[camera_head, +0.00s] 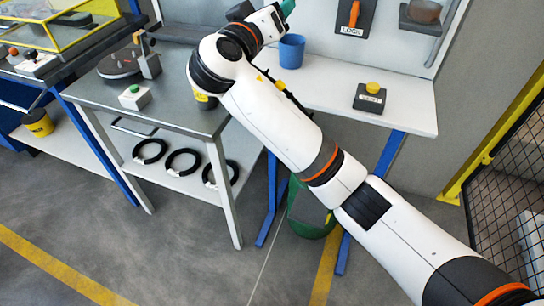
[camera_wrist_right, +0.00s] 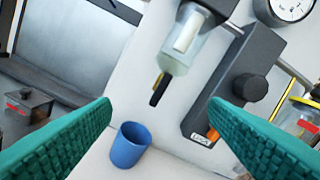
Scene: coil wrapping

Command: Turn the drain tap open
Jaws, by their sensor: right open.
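In the right wrist view, a clear bowl (camera_wrist_right: 180,50) hangs from a grey housing on the wall, with a small black drain tap (camera_wrist_right: 159,90) at its lower end. A bit of yellow shows beside the tap. My right gripper (camera_wrist_right: 160,106) is open and empty, its two green ribbed fingers on either side of the tap in the picture. No contact shows. In the head view only a green tip of my right gripper (camera_head: 287,7) shows at the top edge, and the tap is out of the picture. My left gripper is not in view.
A blue cup (camera_wrist_right: 130,145) stands on the white bench below the tap; the head view shows it too (camera_head: 291,51). A dark panel (camera_wrist_right: 222,90) with a black knob and orange handle is right of the bowl. A yellow button box (camera_head: 370,97) stands on the bench.

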